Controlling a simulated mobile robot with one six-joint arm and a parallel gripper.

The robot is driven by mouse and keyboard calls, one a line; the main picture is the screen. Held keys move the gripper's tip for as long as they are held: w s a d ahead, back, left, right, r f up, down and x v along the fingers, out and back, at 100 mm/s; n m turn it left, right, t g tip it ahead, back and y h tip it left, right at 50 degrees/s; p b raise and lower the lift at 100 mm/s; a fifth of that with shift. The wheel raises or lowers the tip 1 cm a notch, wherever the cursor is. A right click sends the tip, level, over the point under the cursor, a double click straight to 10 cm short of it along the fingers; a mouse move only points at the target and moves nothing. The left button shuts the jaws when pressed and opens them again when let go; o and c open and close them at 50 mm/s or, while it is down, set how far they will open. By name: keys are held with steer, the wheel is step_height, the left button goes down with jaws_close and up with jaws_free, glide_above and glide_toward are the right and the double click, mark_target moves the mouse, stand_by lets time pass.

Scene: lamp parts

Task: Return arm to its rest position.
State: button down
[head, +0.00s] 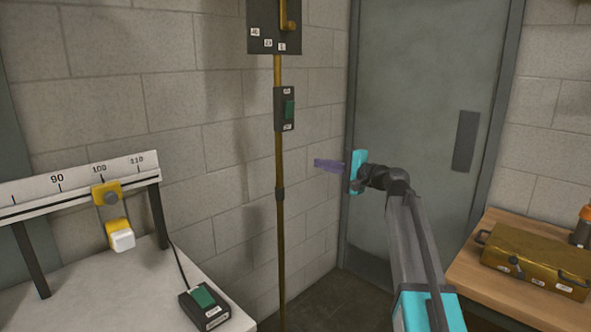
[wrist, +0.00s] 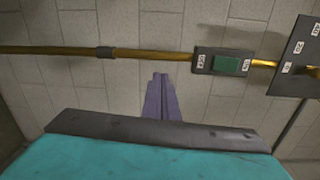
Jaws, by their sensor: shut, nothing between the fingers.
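My gripper (head: 318,164) has purple fingers and is shut and empty. It is held out in the air in front of the grey door's left edge and the block wall, with its fingers pointing left in the head view. My grey and teal arm reaches up to it from the lower right. In the wrist view the gripper (wrist: 160,78) shows its fingers together, pointing at the wall, below a brass pipe. No object is touching the fingers.
A grey door (head: 425,110) stands behind the arm. A brass pipe (head: 280,220) with a green-switch box (head: 285,109) runs down the wall. A white table (head: 150,295) with a ruler stand is at left. A wooden bench (head: 478,262) with a brass box (head: 535,260) is at right.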

step_height(320, 180, down, 17)
steer(key=a+m+g, duration=0.1)
steer(key=a+g, duration=0.1)
steer(key=a, duration=0.1)
steer(key=s+a+f+g+h+p, duration=0.15)
steer(key=s+f, duration=0.45)
steer(key=f, duration=0.7)
steer(key=s+a+f+n+g+h, duration=0.1)
steer(key=s+f+g, duration=0.35)
steer(key=f, duration=0.85)
steer(key=s+a+f+h+p, duration=0.1)
steer(key=s+f, duration=0.7)
steer(key=f, duration=0.4)
steer(key=s+d+f+n+g+h, duration=0.2)
steer(key=s+f+g, duration=0.1)
steer(key=s+f, duration=0.75)
steer(key=s+d+f+n+g+h, duration=0.1)
steer(key=s+f+g+h, duration=0.1)
steer(key=s+f, duration=0.8)
steer(key=s+d+n+g+h, duration=0.2)
steer(key=s+d, duration=0.3)
steer(key=s, duration=0.6)
steer(key=s+d+n+g+h, duration=0.2)
steer(key=s+d, duration=0.4)
steer(key=s, duration=0.5)
steer(key=n+h, duration=0.1)
steer(key=n, duration=0.1)
steer(key=shift+s+n+g+p, duration=0.25)
steer(key=shift+n+g+p, duration=0.05)
steer(key=shift+n+p, duration=0.1)
